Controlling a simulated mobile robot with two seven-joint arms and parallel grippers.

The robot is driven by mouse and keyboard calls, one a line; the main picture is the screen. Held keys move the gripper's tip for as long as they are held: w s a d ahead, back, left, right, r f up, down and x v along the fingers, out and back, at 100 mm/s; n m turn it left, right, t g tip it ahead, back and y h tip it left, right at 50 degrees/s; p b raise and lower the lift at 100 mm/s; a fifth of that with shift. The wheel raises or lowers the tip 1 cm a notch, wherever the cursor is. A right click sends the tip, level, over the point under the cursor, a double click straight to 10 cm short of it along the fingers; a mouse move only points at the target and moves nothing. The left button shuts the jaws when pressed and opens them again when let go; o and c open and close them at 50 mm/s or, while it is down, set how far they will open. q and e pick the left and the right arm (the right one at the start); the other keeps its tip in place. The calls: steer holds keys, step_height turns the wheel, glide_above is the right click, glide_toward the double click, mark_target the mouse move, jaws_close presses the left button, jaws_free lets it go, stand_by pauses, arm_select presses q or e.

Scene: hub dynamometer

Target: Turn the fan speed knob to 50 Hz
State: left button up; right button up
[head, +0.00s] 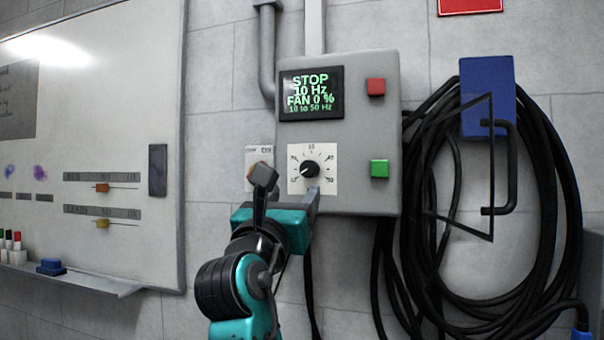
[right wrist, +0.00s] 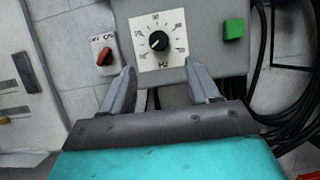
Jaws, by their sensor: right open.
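The fan speed knob (head: 310,169) is a round black dial on a white scale plate (head: 327,187) on the grey control box (head: 350,198). In the right wrist view the knob (right wrist: 158,41) has a white pointer mark towards its lower left. The display (head: 311,93) reads STOP, 10 Hz, FAN 0 %, 10 to 50 Hz. My right gripper (head: 290,180) is in front of the box, below and left of the knob. In the right wrist view its fingers (right wrist: 160,82) are spread apart and empty, short of the knob. My left gripper is not in view.
A red button (head: 375,87) and a green button (head: 379,168) sit right of the display and knob. A small red rotary switch (right wrist: 104,56) is left of the knob plate. Black cables (head: 440,190) hang on the right. A whiteboard (head: 100,120) is on the left.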

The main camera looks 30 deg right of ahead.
mark_target(307, 172)
steer(key=p+x, duration=0.1)
steer(key=x, duration=0.8)
steer(key=shift+w, duration=0.15)
steer(key=shift+c, duration=0.2)
steer(key=c, duration=1)
